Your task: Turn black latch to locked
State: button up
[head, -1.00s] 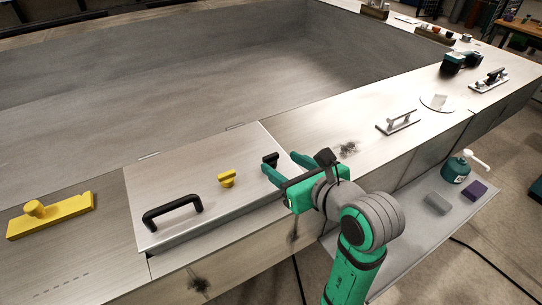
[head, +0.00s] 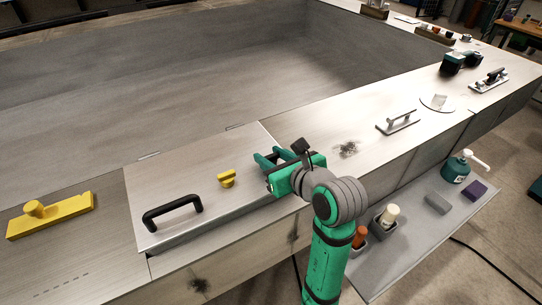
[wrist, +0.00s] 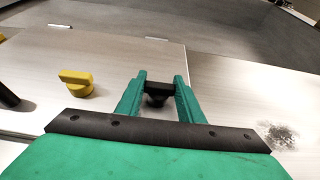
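The black latch (wrist: 157,93) is on the right end of the grey lid (head: 150,190). In the wrist view it is between the two green fingers of my gripper (wrist: 160,82), with its lower part dark and partly hard to make out. The fingers are apart on either side of it, and I see no clear grip on it.
A black handle (head: 172,210) stands on the lid's front left. A yellow block with a knob (head: 50,214) lies further left. A metal handle (head: 398,121) is on the deck to the right. A side shelf (head: 420,225) holds bottles and sponges.

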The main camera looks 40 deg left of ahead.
jog(key=shift+n+g, duration=0.3)
jog(key=n+g+y, duration=0.1)
jog(key=n+g, duration=0.2)
jog(key=g, duration=0.1)
jog(key=shift+w+n, duration=0.15)
jog(key=shift+n, duration=0.25)
jog(key=n+g+h, duration=0.1)
jog(key=n+g, duration=0.3)
jog(key=g, duration=0.1)
jog(key=shift+n+g, duration=0.3)
jog(key=n+g+h, duration=0.3)
jog(key=n+g, duration=0.1)
jog(key=shift+n+g+h, duration=1.6)
jog(key=shift+n+h, duration=0.5)
jog(key=shift+n, duration=0.3)
jog(key=o, duration=1.1)
jog(key=shift+s, duration=0.25)
jog(key=shift+c, duration=0.2)
